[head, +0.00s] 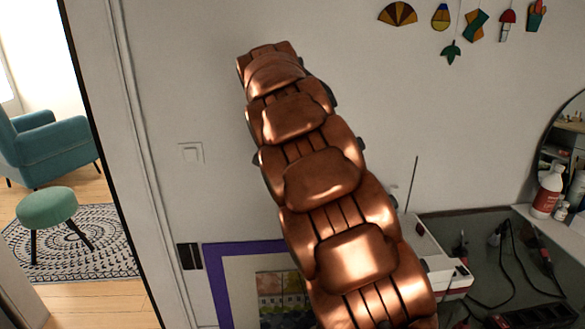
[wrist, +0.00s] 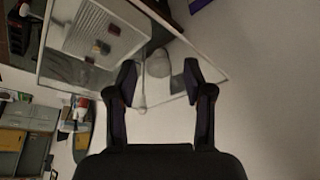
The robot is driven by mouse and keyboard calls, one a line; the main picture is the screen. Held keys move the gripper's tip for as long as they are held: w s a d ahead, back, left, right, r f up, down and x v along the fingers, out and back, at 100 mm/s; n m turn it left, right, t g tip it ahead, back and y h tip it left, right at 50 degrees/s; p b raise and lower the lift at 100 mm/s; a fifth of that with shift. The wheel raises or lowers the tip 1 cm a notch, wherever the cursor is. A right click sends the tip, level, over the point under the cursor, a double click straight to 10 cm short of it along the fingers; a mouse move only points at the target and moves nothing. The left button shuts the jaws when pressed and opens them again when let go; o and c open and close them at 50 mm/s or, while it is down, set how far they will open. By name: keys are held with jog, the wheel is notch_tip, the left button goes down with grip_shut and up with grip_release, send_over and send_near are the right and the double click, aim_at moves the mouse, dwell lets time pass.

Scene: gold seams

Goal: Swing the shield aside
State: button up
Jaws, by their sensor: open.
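My gripper (wrist: 158,78) shows in the wrist view, its two dark fingers apart and nothing held between them. A clear panel with a pale edge, which looks like the shield (wrist: 216,72), spans the upper part of that view. The fingertips overlap its lower right part in the picture; I cannot tell whether they touch it. A rounded whitish thing (wrist: 158,64) and a thin pale rod show between the fingers, seemingly behind the panel. In the head view my gripper is not in sight, and I cannot make out the shield there.
In the head view, a white device (head: 440,262) stands on a dark worktop (head: 470,228) with tools and cables. A white-and-red bottle (head: 548,192) is at right. A purple-framed picture (head: 216,283) is low on the wall. A doorway at left shows a teal armchair (head: 45,145).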

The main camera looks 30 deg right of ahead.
jog(key=v, duration=0.7)
jog(key=shift+r, duration=0.15)
jog(key=shift+a, duration=0.1)
dwell(0.6)
jog(key=shift+s, duration=0.1)
jog(key=s+a+f+n+g+y, duration=0.1)
jog(key=s+a+f+n, duration=0.3)
jog(key=s, duration=0.9)
jog(key=s+a+f+n+g+y, duration=0.1)
jog(key=s+a+f+n, duration=0.3)
jog(key=s+f, duration=0.7)
jog(key=s+a+f+n+g+y, duration=0.1)
jog(key=s+a+f+n, duration=0.4)
jog(key=s, duration=1)
notch_tip(320, 180, down, 3)
jog(key=shift+s+a+r+g+y, duration=0.15)
jog(key=shift+a+g+y, duration=0.15)
jog(key=shift+a+y, duration=0.2)
